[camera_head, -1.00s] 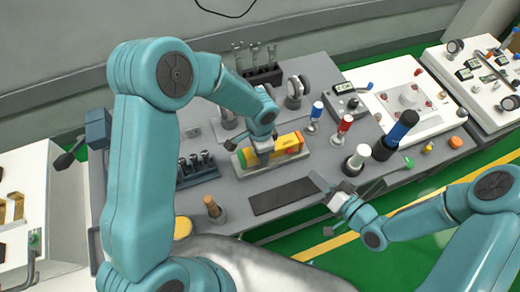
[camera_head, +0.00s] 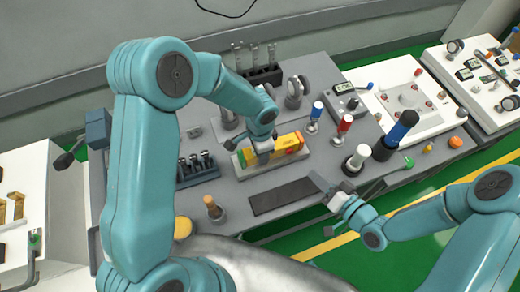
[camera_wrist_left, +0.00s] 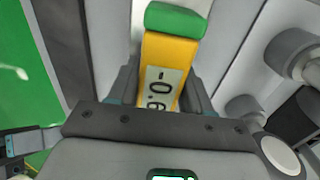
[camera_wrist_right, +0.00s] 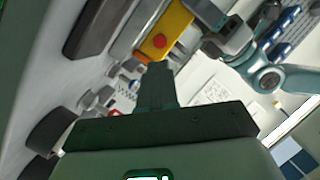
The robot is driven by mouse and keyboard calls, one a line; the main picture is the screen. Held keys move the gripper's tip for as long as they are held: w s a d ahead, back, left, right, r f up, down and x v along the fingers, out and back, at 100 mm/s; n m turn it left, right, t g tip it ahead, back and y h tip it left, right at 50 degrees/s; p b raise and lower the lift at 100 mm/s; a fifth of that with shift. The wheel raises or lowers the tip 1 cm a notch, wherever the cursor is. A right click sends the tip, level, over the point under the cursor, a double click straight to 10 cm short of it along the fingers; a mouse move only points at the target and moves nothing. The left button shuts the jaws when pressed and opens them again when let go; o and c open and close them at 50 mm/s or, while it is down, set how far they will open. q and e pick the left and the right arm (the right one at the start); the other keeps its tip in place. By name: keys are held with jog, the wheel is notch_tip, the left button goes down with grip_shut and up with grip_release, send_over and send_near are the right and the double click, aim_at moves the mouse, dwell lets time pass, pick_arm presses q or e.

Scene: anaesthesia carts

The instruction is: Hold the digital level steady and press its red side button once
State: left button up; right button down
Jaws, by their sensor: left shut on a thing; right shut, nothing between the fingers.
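The digital level is a yellow bar (camera_head: 286,144) with a green end, lying in a light tray (camera_head: 240,165) on the grey bench. My left gripper (camera_head: 264,148) is shut around the level from above. The left wrist view shows the level's yellow body (camera_wrist_left: 165,65), green end and a display between the fingers. In the right wrist view, the red side button (camera_wrist_right: 160,41) shows on the level's yellow end (camera_wrist_right: 172,28). My right gripper (camera_head: 333,197) is shut and empty, in front of the level and to its right; its fingertips (camera_wrist_right: 155,72) are apart from the button.
A dark mat (camera_head: 283,196) lies in front of the level. Blue-topped (camera_head: 315,115) and red-topped (camera_head: 343,127) handles stand to its right, with white and black cylinders beyond. A dark rack (camera_head: 197,168) stands left. A wooden-handled tool (camera_head: 213,208) stands front left.

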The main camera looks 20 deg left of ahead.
aim_at(290, 152)
dwell(0.6)
jog(key=m, duration=0.3)
jog(key=m+h, duration=0.1)
jog(key=m, duration=0.1)
jog(key=shift+a+f+g, duration=0.25)
jog(key=shift+a+g, duration=0.05)
jog(key=shift+g, duration=0.1)
jog(key=m, duration=0.2)
jog(key=m+h, duration=0.1)
jog(key=m+g, duration=0.1)
jog(key=m, duration=0.1)
jog(key=shift+s+a+f+m+h, duration=0.2)
jog(key=shift+s+f+m+h, duration=0.05)
jog(key=shift+s+m+h, duration=0.1)
jog(key=m, duration=0.2)
jog(key=s+m+h, duration=0.1)
jog(key=m, duration=0.2)
jog(key=shift+f+g, duration=0.15)
jog(key=shift+g, duration=0.25)
jog(key=m, duration=0.2)
jog(key=s+m+h, duration=0.1)
jog(key=m, duration=0.1)
jog(key=shift+m+g, duration=0.25)
jog(key=shift+g, duration=0.05)
jog(key=m, duration=0.3)
jog(key=shift+s+d+f+g+h, duration=0.1)
jog(key=shift+s+g+h, duration=0.15)
jog(key=shift+s+g, duration=0.1)
